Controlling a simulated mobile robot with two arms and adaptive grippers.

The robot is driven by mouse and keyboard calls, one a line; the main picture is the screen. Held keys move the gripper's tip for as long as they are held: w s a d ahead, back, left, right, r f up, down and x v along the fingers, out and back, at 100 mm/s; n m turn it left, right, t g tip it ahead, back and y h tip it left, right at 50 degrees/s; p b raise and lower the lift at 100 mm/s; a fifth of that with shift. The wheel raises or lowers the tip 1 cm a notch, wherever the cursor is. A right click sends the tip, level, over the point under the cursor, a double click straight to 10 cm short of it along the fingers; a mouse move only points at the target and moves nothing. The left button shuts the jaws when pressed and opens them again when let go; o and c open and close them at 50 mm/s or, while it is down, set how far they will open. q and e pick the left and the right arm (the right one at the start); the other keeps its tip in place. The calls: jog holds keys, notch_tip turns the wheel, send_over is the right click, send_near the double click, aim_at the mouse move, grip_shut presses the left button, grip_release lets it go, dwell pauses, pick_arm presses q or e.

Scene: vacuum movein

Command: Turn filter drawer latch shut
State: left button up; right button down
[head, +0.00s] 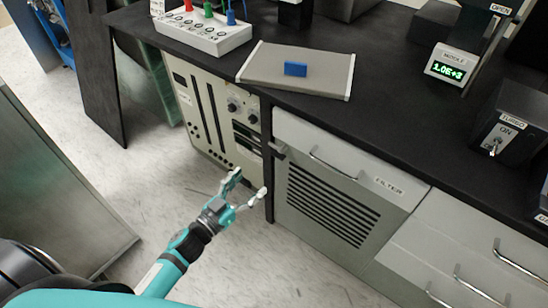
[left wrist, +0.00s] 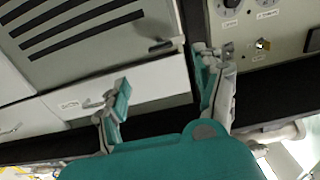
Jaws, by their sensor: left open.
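The grey filter drawer (head: 350,160), labelled FILTER, sits under the black countertop above a vented panel (head: 330,207). Its front looks flush with the cabinet. A small dark latch-like piece (head: 278,151) sticks out at the drawer's left edge; its exact turn is hard to tell. My left gripper (head: 248,184) is open and empty, below and left of that piece, apart from it in the picture. In the left wrist view the open fingers (left wrist: 163,70) frame the drawer front (left wrist: 150,82) and a small dark fitting (left wrist: 160,46) by the vented panel. My right gripper is not in view.
A cream instrument panel with knobs (head: 215,118) stands left of the drawer. On the countertop are a grey board with a blue block (head: 295,69), a switch box (head: 205,30), a green-lit display (head: 450,68) and a TURBO switch unit (head: 510,125).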

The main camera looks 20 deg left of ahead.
aim_at(276, 157)
pick_arm(q)
jog(key=b+x, duration=0.1)
jog(key=x, duration=1)
jog(key=shift+w+f, duration=0.15)
jog(key=shift+w, duration=0.05)
jog(key=shift+w+d, duration=0.15)
jog(key=shift+w, duration=0.25)
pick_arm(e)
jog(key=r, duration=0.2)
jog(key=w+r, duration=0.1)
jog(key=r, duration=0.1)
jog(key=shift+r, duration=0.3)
pick_arm(q)
jog(key=c, duration=1.2)
jog(key=shift+o, duration=0.2)
